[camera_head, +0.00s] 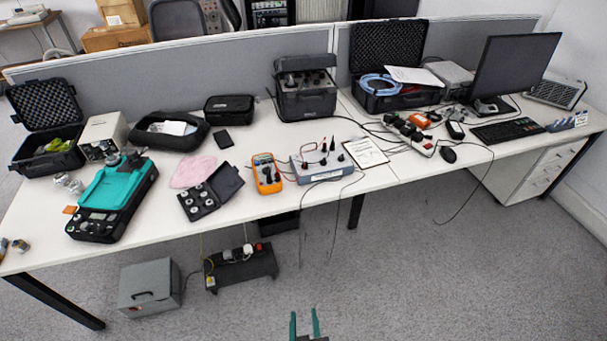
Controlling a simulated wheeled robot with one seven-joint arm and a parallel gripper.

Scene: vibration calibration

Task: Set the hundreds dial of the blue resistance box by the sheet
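The resistance box (321,166) is a low grey-blue box near the front edge of the long desk, with dark knobs or terminals on top and thin leads attached. Its dial markings and settings are too small to read. A white printed sheet (366,153) lies just to its right; its text cannot be read. My gripper (304,314) shows at the bottom of the view as two green fingers held apart. It appears empty, over the floor in front of the desk and well away from the box.
An orange multimeter (267,173) lies left of the box, and an open black case (229,181) of round pieces is further left. Cables hang over the desk's front edge. A power strip (411,132) is to the right.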

